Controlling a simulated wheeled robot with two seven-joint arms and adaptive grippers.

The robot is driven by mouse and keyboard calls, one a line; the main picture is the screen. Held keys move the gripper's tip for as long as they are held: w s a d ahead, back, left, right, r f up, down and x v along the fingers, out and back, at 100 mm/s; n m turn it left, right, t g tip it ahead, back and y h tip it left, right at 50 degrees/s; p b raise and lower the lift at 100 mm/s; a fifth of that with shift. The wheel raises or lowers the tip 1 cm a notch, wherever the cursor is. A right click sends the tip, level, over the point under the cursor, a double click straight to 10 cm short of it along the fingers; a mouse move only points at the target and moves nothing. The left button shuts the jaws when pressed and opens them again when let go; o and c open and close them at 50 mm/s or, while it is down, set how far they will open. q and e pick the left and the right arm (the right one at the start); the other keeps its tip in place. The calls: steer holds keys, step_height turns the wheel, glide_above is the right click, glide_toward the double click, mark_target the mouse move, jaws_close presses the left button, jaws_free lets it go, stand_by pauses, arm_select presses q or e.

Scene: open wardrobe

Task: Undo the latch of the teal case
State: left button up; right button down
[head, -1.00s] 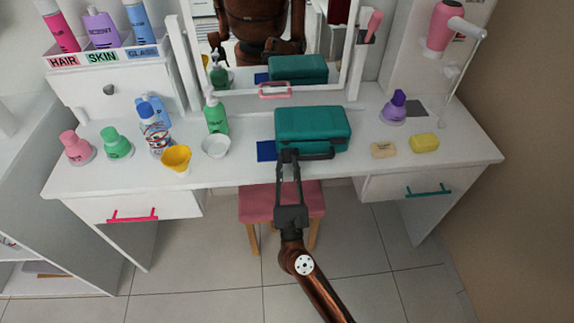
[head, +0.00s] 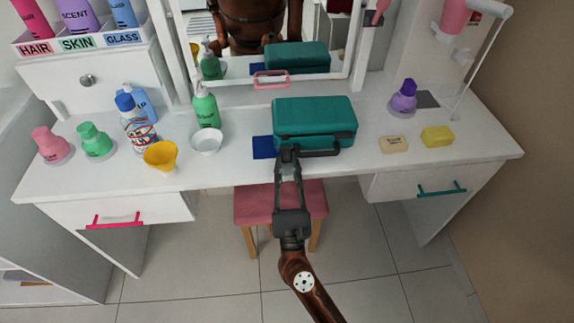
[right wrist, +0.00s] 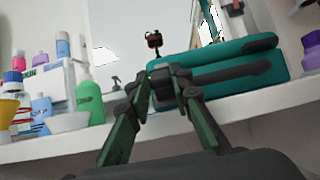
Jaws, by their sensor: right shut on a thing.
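The teal case (head: 315,117) lies closed on the white dressing table, with a dark handle (head: 322,153) along its front. My right gripper (head: 288,153) reaches up to the left end of the case's front. In the right wrist view the case (right wrist: 225,56) is behind the fingertips, and my right gripper (right wrist: 163,88) is shut on a small dark piece at its front, which looks like the latch (right wrist: 162,86). The fingers hide much of this piece. My left gripper is not in view.
A blue flat item (head: 263,148) lies left of the case. A green pump bottle (head: 206,107) and a white bowl (head: 206,142) stand farther left. Two soap bars, beige (head: 393,144) and yellow (head: 437,136), lie right. A pink stool (head: 250,205) is below.

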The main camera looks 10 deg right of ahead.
stand_by(0.3)
steer(key=c, duration=1.7)
jaws_free()
steer(key=shift+f, duration=0.1)
steer(key=v, duration=1.2)
